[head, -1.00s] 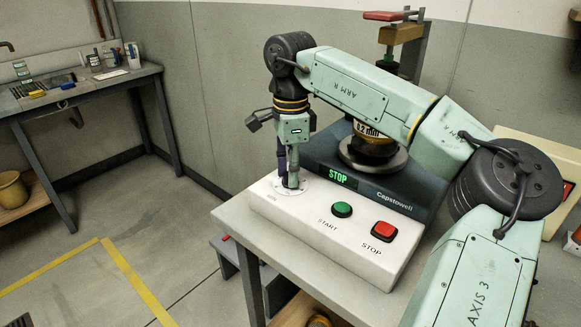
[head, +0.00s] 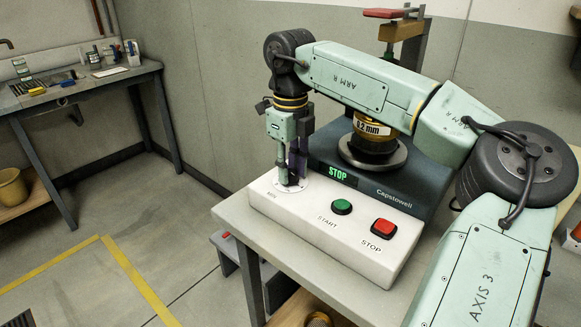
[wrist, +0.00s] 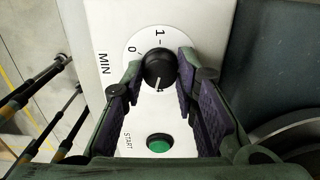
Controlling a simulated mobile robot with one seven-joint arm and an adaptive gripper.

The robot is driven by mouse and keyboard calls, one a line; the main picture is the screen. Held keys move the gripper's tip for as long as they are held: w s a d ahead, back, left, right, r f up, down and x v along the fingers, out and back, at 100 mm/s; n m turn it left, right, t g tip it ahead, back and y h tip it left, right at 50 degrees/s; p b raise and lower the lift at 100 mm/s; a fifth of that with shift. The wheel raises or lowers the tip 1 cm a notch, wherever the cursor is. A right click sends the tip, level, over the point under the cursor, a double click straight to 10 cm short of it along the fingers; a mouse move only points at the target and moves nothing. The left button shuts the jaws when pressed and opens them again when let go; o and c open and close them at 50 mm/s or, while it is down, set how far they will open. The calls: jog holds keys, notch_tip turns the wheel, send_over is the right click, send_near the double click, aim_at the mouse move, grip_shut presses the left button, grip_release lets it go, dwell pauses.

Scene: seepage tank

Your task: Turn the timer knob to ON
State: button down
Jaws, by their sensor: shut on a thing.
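The timer knob (wrist: 159,70) is round and black, on a white dial with the marks 0, 1 and MIN. In the wrist view its white pointer line faces down, toward the START button, away from the 0 and 1 marks. My gripper (wrist: 160,66) has its purple-padded fingertips on the knob's two sides and is shut on it. No ON mark is readable.
The white panel (head: 290,215) also carries a green START button (head: 342,207) and a red STOP button (head: 383,228). Behind it, the dark Capstowell machine (head: 390,185) shows a green STOP display (head: 338,173) and bears a brass sieve (head: 372,140). A bench (head: 80,90) stands far left.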

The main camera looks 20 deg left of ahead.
aim_at(290, 172)
jog(key=m, duration=0.4)
jog(key=shift+m, duration=0.3)
jog(key=m+b, duration=0.1)
jog(key=m, duration=0.3)
jog(key=shift+m, duration=0.3)
jog(key=c, duration=1.3)
grip_release()
jog(key=shift+r, duration=0.1)
notch_tip(290, 172, up, 12)
jog(key=shift+f, duration=0.1)
